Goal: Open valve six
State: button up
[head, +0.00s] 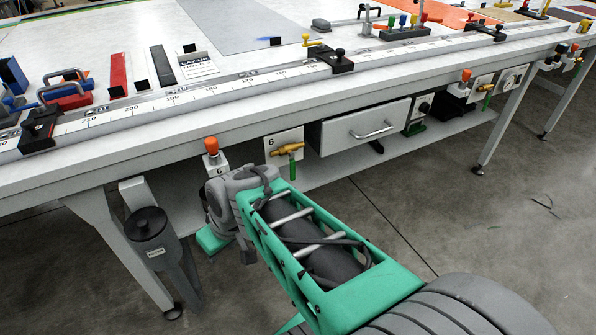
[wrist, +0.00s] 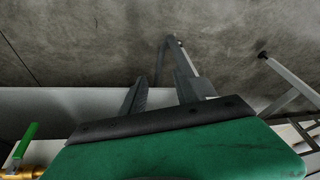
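Valve six (head: 286,150) is a brass valve with a green lever on a white plate marked 6, under the table's front edge. Its green lever hangs downward in the head view. In the wrist view the green lever (wrist: 26,140) and part of the brass body show at the lower left corner. My gripper (wrist: 160,92) is open, with an empty gap between its two dark fingers. It is beside the valve and not touching it. In the head view my gripper's green body (head: 211,240) shows left of and below the valve; its fingers are hidden there.
An orange-topped box (head: 212,158) marked 6 sits left of the valve. A drawer (head: 345,128) with a metal handle is close on the right. The floor in front is clear.

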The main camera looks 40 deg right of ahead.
jog(key=w+d+f+t+y+b, duration=0.1)
jog(key=w+d+f+t+b, duration=0.3)
jog(key=w+d+f, duration=0.15)
jog(key=m+t+h+b, duration=0.4)
jog(key=t+h+b, duration=0.3)
jog(key=t, duration=0.2)
send_near(293, 172)
jog(key=x, duration=0.9)
jog(key=shift+w+d+b, duration=0.15)
jog(key=shift+w+b, duration=0.25)
jog(key=shift+w+d, duration=0.15)
jog(key=shift+w, duration=0.2)
grip_shut()
